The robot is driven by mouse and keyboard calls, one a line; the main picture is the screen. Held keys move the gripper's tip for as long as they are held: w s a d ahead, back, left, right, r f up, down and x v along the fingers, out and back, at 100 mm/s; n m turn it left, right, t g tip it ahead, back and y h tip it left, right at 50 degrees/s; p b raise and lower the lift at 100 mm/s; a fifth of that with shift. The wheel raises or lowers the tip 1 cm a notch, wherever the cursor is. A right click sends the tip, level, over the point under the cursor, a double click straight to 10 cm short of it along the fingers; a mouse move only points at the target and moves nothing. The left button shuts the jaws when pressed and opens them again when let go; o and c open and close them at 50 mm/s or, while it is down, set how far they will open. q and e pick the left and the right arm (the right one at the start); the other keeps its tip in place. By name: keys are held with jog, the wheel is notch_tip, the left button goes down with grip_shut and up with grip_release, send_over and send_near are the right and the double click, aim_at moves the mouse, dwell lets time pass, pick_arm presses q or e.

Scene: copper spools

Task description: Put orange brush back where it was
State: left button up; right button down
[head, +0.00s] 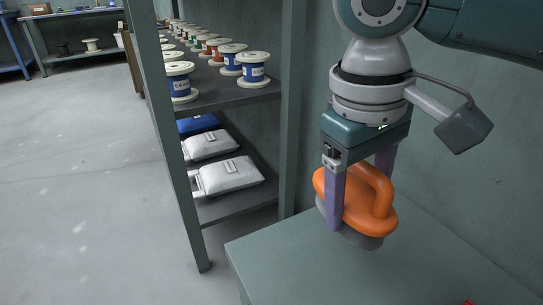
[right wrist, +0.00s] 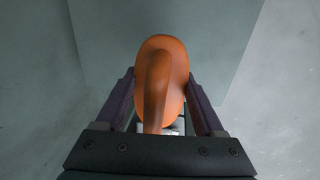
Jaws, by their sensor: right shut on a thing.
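The orange brush (head: 354,199) has a looped handle on top and a grey underside. My right gripper (head: 360,215) is shut on it, with one purple finger on each side of the body. The brush is upright at the left part of the grey-green table (head: 300,272). I cannot tell whether its underside touches the table top. In the right wrist view the brush (right wrist: 160,85) sits between the two fingers (right wrist: 162,105), handle toward the camera. My left gripper is not in view.
A shelf rack (head: 240,97) stands left of the table, with several wire spools (head: 253,70) on its upper shelf and white bags (head: 227,176) and a blue bag (head: 198,124) lower down. A small red thing (head: 469,302) shows at the bottom edge. Most of the visible table top is clear.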

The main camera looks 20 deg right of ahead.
aim_at(350, 199)
notch_tip(350, 199, down, 4)
jog(key=shift+r+b, duration=0.2)
jog(key=shift+b, duration=0.3)
notch_tip(350, 199, down, 4)
jog(key=shift+f+b, duration=0.1)
jog(key=shift+b, duration=1.15)
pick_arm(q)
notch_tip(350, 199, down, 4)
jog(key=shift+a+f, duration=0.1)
pick_arm(e)
grip_release()
pick_arm(q)
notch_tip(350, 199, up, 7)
jog(key=p, duration=0.7)
pick_arm(e)
jog(key=r, duration=0.4)
jog(key=a+r, duration=0.1)
jog(key=r, duration=0.7)
jog(key=shift+a, duration=0.35)
